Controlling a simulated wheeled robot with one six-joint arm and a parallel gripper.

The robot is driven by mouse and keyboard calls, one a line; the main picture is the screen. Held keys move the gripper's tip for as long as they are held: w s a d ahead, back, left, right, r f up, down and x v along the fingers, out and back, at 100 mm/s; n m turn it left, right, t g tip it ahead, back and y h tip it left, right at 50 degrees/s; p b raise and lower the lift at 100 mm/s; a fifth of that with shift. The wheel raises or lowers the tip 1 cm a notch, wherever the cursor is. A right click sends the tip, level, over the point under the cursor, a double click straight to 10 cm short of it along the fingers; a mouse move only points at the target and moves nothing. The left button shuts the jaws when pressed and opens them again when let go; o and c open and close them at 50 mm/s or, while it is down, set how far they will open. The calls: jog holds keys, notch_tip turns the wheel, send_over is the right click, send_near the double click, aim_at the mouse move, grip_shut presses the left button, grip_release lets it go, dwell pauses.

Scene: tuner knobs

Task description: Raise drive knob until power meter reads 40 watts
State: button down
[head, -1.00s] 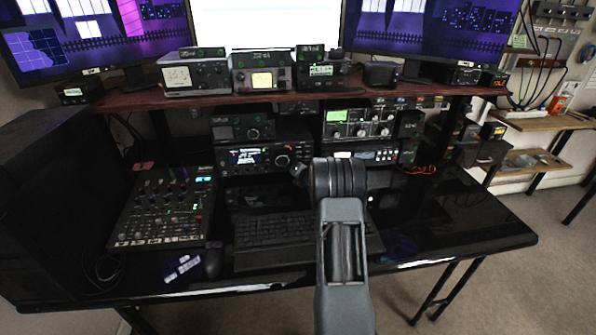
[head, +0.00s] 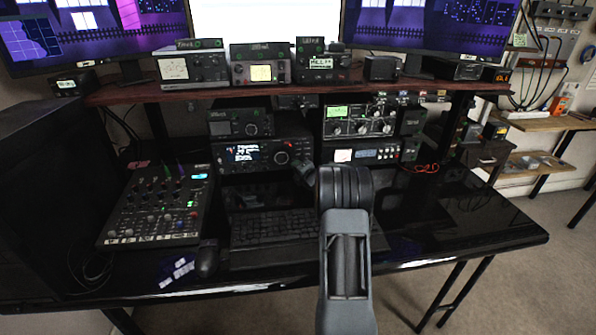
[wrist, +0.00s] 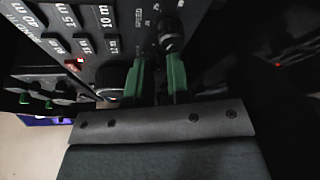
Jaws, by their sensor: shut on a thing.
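In the wrist view my gripper (wrist: 159,66) has two green fingers against a dark panel (wrist: 112,42). It is shut on a small dark knob, mostly hidden between the fingers. Another round black knob (wrist: 171,33) sits just beyond the fingertips, beside small lettering. I cannot read which knob is the drive knob. In the head view my arm covers part of the desk, and the fingers cannot be made out. Meter faces show on a white-dial unit (head: 174,70), a yellow-dial unit (head: 261,73) and a lower unit (head: 343,156). Their readings are too small to tell.
A lit transceiver (head: 245,153) and a tuner-like unit with several knobs (head: 358,120) stand under the shelf (head: 130,96). A mixer (head: 158,205), keyboard (head: 275,230) and mouse (head: 208,258) are on the desk. The desk's right side (head: 460,215) is mostly clear.

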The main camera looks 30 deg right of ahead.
dwell(0.3)
jog(key=c, duration=1.3)
grip_release()
jog(key=shift+c, duration=0.2)
jog(key=s, duration=0.4)
jog(key=s+r, duration=0.1)
jog(key=s, duration=0.4)
jog(key=s+a, duration=0.1)
jog(key=s, duration=0.3)
jog(key=shift+s+r, duration=0.4)
